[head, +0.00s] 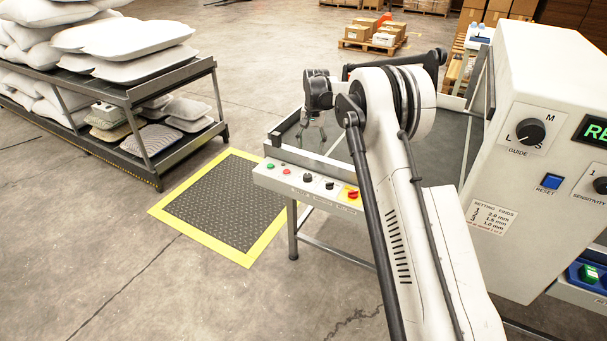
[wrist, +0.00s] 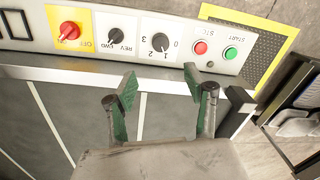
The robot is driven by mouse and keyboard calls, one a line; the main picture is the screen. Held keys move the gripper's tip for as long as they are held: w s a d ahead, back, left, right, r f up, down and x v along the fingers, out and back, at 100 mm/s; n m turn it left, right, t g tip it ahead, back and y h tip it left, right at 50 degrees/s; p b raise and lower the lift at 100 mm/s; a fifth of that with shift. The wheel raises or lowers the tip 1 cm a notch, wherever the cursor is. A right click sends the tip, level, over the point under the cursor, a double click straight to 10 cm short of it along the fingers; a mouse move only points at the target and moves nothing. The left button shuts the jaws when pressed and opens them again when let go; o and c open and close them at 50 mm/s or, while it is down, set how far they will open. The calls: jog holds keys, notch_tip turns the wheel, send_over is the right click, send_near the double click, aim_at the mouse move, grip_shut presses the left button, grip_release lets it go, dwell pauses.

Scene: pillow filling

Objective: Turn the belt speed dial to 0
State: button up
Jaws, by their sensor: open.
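The belt speed dial (wrist: 160,42) is a black round knob on the white control panel, with 0, 1 and 2 printed around it. The panel appears upside down in the wrist view. A pale mark on the knob seems to point near the 1, but it is too small to be sure. In the head view the dial (head: 308,178) is on the panel's front edge. My gripper (wrist: 160,82) is open and empty, its green-padded fingers apart, with the dial beyond the gap between them. It also shows in the head view (head: 312,132), above the table behind the panel.
Beside the dial are a REV/FWD knob (wrist: 115,35), a red rotary switch on yellow (wrist: 69,30), a red button (wrist: 200,47) and a green START button (wrist: 231,53). A tall white cabinet (head: 540,130) stands right of my arm.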

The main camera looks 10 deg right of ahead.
aim_at(308, 175)
jog(key=f, duration=1.4)
jog(key=shift+w+a+f, duration=0.1)
jog(key=shift+w+a, duration=0.15)
jog(key=shift+a, duration=0.15)
jog(key=shift+c, duration=0.3)
jog(key=c, duration=1.1)
jog(key=shift+o, duration=0.2)
